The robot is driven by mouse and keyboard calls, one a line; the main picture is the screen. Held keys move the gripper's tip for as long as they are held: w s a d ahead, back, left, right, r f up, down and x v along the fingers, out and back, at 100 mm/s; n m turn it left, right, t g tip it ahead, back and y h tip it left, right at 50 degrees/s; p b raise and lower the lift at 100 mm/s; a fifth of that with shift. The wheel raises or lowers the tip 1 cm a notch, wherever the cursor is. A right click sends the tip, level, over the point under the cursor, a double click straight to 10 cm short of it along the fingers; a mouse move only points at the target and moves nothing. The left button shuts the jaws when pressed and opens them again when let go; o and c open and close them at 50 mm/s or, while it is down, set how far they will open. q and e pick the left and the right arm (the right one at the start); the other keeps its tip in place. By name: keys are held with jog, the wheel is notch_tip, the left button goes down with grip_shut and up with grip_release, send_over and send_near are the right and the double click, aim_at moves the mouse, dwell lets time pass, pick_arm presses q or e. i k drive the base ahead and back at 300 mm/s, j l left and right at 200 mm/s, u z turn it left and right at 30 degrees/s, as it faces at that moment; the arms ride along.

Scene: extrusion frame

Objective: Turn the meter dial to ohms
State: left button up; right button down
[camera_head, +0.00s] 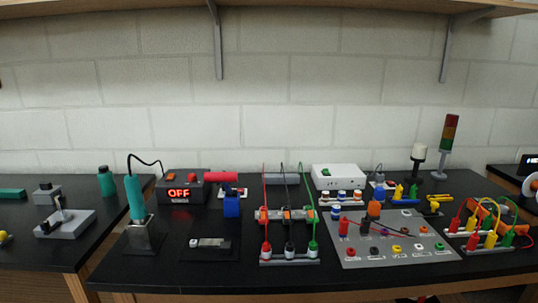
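I cannot pick out a meter dial or an ohms mark with certainty. A dark box (528,163) with a small lit display is cut off by the right edge; its text is too small to read. A white ring with a dark centre (531,187) shows just below it, also partly cut off; I cannot tell whether it is a dial. A dark unit (183,188) at the back left of the middle bench shows "OFF" in red. Neither my left nor my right gripper is in view.
The black bench (190,277) holds a teal-handled tool (134,197) in a stand, a row of leads (290,257), a grey panel (372,262) with coloured pieces, a white box (338,177) and a signal tower (447,140). The front left of the bench is clear.

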aim_at(504, 210)
jog(key=z, duration=1.45)
jog(key=i+l+u, duration=0.1)
jog(key=i+l, duration=0.2)
jog(key=l, duration=0.15)
jog(key=i+l, duration=0.35)
jog(key=l, duration=0.15)
jog(key=u, duration=0.05)
